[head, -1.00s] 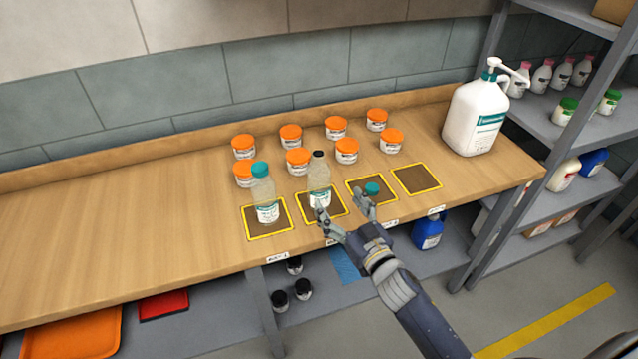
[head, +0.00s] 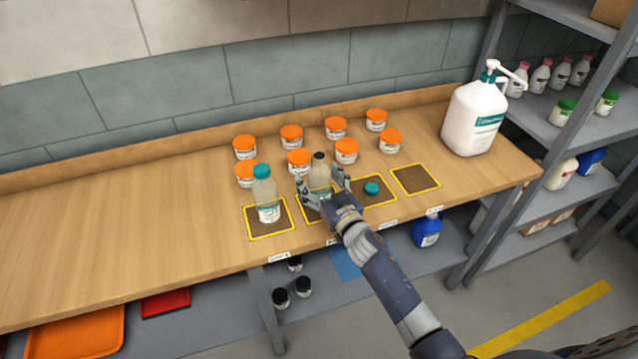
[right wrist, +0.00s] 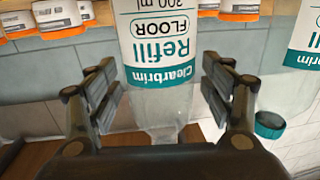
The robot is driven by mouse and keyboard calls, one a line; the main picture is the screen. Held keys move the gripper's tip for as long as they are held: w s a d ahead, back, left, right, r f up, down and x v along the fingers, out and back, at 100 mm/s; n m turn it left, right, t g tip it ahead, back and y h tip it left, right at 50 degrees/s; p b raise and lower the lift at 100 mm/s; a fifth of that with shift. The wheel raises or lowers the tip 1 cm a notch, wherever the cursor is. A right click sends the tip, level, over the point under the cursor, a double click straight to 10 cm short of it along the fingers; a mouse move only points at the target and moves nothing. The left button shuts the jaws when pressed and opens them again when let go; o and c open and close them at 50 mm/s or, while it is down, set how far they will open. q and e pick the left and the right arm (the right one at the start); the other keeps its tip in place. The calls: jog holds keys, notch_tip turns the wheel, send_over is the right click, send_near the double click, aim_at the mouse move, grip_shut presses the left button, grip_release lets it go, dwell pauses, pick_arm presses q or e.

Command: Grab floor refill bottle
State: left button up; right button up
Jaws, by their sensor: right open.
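The floor refill bottle (head: 319,170) is clear with a dark neck top and stands upright on the second yellow-edged mat. In the right wrist view its label (right wrist: 165,45) appears upside down and reads "Refill FLOOR". My right gripper (head: 320,181) is open, with one finger on each side of this bottle. In the right wrist view, gaps show between the bottle and the fingers (right wrist: 160,85). My left gripper is out of view.
A teal-capped bottle (head: 266,200) stands close by on the left mat. A loose teal cap (head: 371,189) lies on the third mat; the fourth mat (head: 415,179) is empty. Several orange-lidded jars (head: 345,150) stand behind. A white pump jug (head: 474,118) is at right.

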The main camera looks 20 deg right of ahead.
jog(key=shift+r, duration=0.1)
jog(key=c, duration=1.2)
jog(key=shift+o, duration=0.2)
jog(key=shift+r, duration=0.1)
